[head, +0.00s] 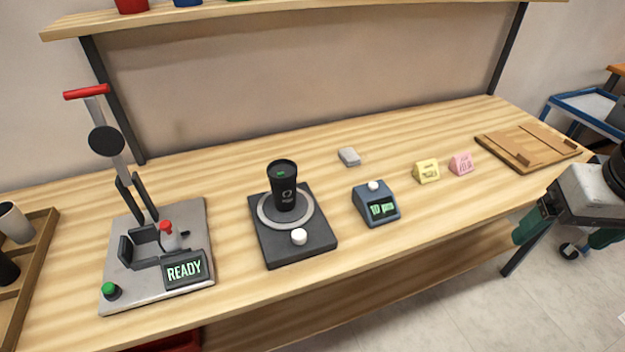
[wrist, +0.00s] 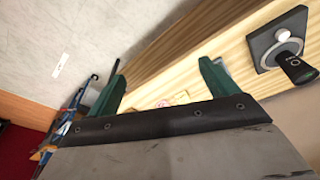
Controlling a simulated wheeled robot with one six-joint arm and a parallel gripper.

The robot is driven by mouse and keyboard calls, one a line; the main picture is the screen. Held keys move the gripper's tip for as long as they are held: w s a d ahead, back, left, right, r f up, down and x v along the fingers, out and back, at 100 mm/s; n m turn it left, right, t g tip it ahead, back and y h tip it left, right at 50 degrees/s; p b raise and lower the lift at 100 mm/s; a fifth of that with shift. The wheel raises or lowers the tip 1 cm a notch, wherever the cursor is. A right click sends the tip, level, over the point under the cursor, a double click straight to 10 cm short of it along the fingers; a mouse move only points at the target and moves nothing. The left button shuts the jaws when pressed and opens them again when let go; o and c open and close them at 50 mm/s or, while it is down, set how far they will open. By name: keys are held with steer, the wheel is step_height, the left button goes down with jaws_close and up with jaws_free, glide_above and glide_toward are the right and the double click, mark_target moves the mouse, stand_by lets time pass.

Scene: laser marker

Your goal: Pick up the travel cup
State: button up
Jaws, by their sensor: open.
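The travel cup (head: 284,186) is black with a white mark and stands upright on the round grey ring of a dark square base (head: 292,246), near the middle of the table. In the wrist view the cup (wrist: 297,69) shows at the right edge, on the same base (wrist: 265,42). My gripper (wrist: 160,80) has two green fingers spread apart with nothing between them. In the head view my gripper (head: 562,238) is at the far right, beyond the table's edge and well away from the cup.
A lever press (head: 190,225) with a READY display stands left of the cup. A blue timer-like box (head: 376,208), a grey block (head: 349,156), yellow (head: 427,170) and pink (head: 461,163) blocks, and a wooden board (head: 530,150) lie right. A shelf (head: 300,14) hangs above.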

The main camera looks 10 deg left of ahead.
mark_target(277, 168)
steer(key=w+a+f+n+t+y, duration=0.1)
steer(key=w+a+f+n+t, duration=0.15)
steer(key=w+a, duration=0.5)
steer(key=w+a+f+n+t+y, duration=0.1)
steer(key=w+a+f+n+t, duration=0.3)
steer(key=w, duration=0.6)
steer(key=w+a+f+n+y, duration=0.1)
steer(key=a+f+y, duration=0.2)
steer(key=a, duration=0.8)
steer(key=w+a+f+n+y, duration=0.1)
steer(key=w+a+f+y, duration=0.1)
steer(key=a, duration=0.9)
steer(key=w+a+f+n+g+y, duration=0.1)
steer(key=a+f+y, duration=0.3)
steer(key=a, duration=0.7)
steer(key=shift+w+n, duration=0.35)
steer(key=shift+w, duration=0.15)
steer(key=shift+c, duration=0.4)
steer(key=c, duration=0.7)
